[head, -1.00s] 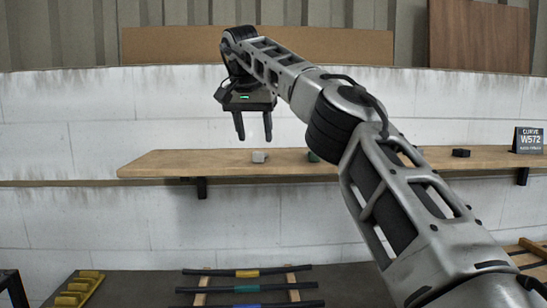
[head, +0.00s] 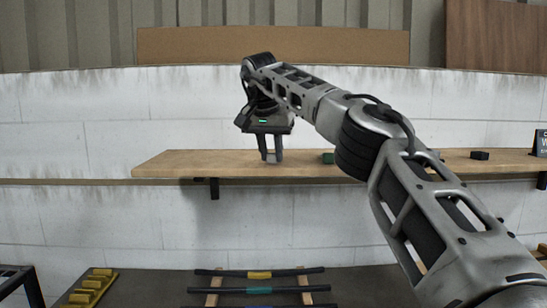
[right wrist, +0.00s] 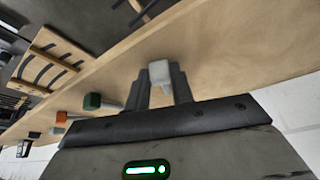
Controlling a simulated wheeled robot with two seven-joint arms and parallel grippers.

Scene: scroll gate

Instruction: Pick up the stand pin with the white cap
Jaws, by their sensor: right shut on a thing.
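The stand pin with the white cap (right wrist: 159,72) shows in the right wrist view between the two fingers of my right gripper (right wrist: 162,86). Its cap is a pale, blocky piece, and the gripper is shut on it. In the head view my right gripper (head: 271,158) points down at the wooden shelf (head: 195,164), fingers close together. There the fingers mostly hide the pin, and I cannot tell whether it is lifted off the shelf. My left gripper is not in view.
A dark block (head: 479,155) and a sign (head: 541,143) are farther right. Below lie a rack of dark bars (head: 259,291) and a yellow holder (head: 92,287).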

